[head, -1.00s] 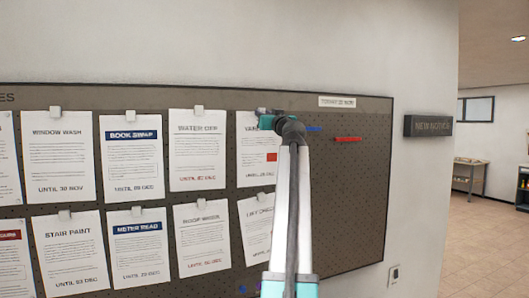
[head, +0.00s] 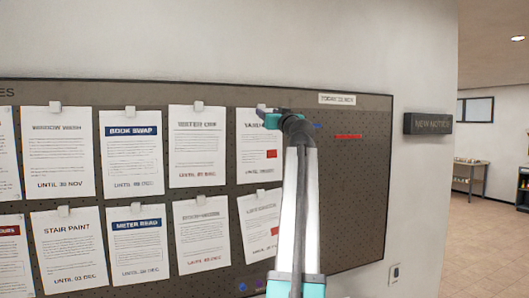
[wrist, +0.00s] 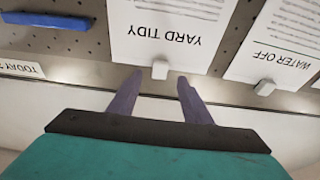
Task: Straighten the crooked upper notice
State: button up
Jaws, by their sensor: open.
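The YARD TIDY notice (head: 256,160) hangs at the right end of the upper row. It fills the middle of the wrist view (wrist: 168,25), upside down there, and my arm covers part of it in the head view. I cannot tell its tilt clearly. Its pale clip (wrist: 160,69) is at its top edge. My gripper (wrist: 159,79) is open, with one purple finger on each side of the clip and a gap to both. In the head view my gripper (head: 262,109) is at the notice's top edge.
The WATER OFF notice (head: 195,150) hangs close by on the left. A tilted notice (head: 257,225) hangs below. A blue bar (wrist: 46,20) and a red bar (head: 348,136) are on the pegboard (head: 350,200), whose right part is mostly clear.

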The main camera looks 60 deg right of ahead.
jog(key=b+v, duration=0.2)
jog(key=v, duration=0.7)
jog(key=shift+b, duration=0.4)
jog(key=shift+w, duration=0.15)
